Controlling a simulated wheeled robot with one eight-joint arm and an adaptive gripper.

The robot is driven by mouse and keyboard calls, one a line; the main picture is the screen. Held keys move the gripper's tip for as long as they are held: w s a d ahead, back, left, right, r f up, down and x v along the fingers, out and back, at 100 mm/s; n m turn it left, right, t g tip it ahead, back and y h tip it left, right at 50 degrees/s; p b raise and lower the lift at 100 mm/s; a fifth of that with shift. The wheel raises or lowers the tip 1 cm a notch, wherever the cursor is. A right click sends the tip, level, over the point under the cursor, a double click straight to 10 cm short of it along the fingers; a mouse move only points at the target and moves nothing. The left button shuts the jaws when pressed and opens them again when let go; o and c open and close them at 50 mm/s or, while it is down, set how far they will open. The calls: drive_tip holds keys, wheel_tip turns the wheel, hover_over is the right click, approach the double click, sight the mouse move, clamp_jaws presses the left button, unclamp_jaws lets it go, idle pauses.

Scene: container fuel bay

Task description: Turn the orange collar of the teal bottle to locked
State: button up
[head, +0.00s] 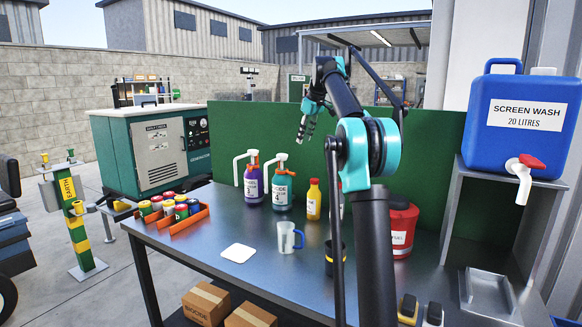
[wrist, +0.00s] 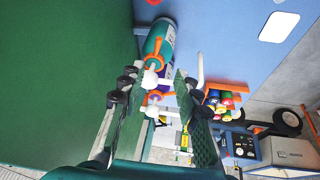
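The teal bottle (head: 282,191) stands on the workbench near the green back panel, with a white pump head. Its orange collar (head: 284,171) sits below the pump; whether it is locked I cannot tell. In the wrist view the teal bottle (wrist: 160,38) lies ahead at top centre, with its orange collar (wrist: 153,62) and white pump partly between the fingers in the picture. My gripper (head: 303,128) is above and slightly right of the bottle in the head view. Its fingers (wrist: 155,78) are spread apart, with nothing visibly held.
A purple bottle (head: 254,187) with a similar pump stands just left. A yellow bottle (head: 313,201) is to the right. A mug (head: 287,238), white pad (head: 238,253) and dark cup (head: 329,262) are in front. An orange crate (head: 183,221) of cans is at left.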

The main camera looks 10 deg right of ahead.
drive_tip(key=x, duration=1.7)
drive_tip(key=shift+w, duration=0.45)
clamp_jaws()
